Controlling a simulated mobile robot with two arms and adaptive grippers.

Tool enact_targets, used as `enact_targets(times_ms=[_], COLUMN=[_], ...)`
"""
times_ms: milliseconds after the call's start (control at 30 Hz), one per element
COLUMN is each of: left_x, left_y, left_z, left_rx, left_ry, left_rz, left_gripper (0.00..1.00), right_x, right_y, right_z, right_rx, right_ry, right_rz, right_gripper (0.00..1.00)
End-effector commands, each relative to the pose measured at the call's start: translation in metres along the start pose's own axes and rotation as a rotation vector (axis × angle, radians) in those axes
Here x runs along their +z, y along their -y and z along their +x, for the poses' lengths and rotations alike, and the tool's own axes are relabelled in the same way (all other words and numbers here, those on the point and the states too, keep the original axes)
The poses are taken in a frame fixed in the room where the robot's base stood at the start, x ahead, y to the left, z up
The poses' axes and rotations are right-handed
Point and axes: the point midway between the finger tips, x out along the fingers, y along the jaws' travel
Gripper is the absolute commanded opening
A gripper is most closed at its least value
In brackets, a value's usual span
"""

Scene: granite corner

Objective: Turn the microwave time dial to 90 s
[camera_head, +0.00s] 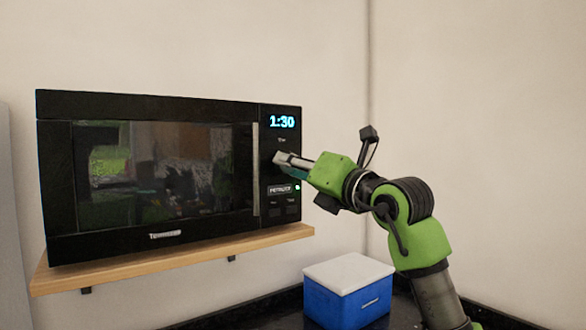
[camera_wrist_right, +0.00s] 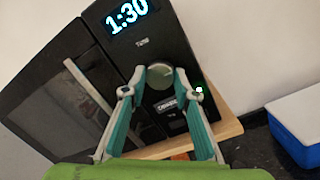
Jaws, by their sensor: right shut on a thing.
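The black microwave (camera_head: 150,165) sits on a wooden shelf, with its door shut. Its display (camera_head: 282,122) reads 1:30, and the same display shows in the right wrist view (camera_wrist_right: 127,15). The round time dial (camera_wrist_right: 158,76) lies below the display, between my right fingertips. My right gripper (camera_head: 280,160) reaches the control panel from the right and is shut on the dial; in the right wrist view its fingers (camera_wrist_right: 160,80) flank the dial on both sides. My left gripper is not in view.
The wooden shelf (camera_head: 180,258) holds the microwave. A blue box with a white lid (camera_head: 348,297) stands on the dark counter (camera_head: 270,315) below right, under my right arm. The walls beside and above my right arm are bare.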

Motion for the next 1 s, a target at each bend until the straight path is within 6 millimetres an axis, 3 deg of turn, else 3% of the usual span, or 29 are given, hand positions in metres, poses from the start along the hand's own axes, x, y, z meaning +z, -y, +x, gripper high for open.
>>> enact_targets(times_ms=[200, 233, 267, 300, 733, 1000], left_x=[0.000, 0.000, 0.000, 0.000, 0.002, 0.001], left_y=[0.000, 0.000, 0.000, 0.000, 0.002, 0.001], left_z=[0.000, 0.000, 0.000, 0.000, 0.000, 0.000], left_rx=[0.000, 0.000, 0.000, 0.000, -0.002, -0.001], left_ry=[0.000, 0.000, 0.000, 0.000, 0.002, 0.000], left_rz=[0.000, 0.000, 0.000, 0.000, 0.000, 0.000], left_gripper=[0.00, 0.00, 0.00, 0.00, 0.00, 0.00], right_x=[0.001, 0.001, 0.001, 0.001, 0.001, 0.001], right_y=[0.000, 0.000, 0.000, 0.000, 0.001, 0.001], right_z=[0.000, 0.000, 0.000, 0.000, -0.006, -0.048], right_rx=[0.000, 0.000, 0.000, 0.000, 0.000, 0.000], right_ry=[0.001, 0.001, 0.001, 0.001, 0.001, 0.003], right_rz=[-0.001, -0.001, -0.001, -0.001, -0.002, -0.003], right_gripper=[0.06, 0.35, 0.43, 0.44, 0.44, 0.44])
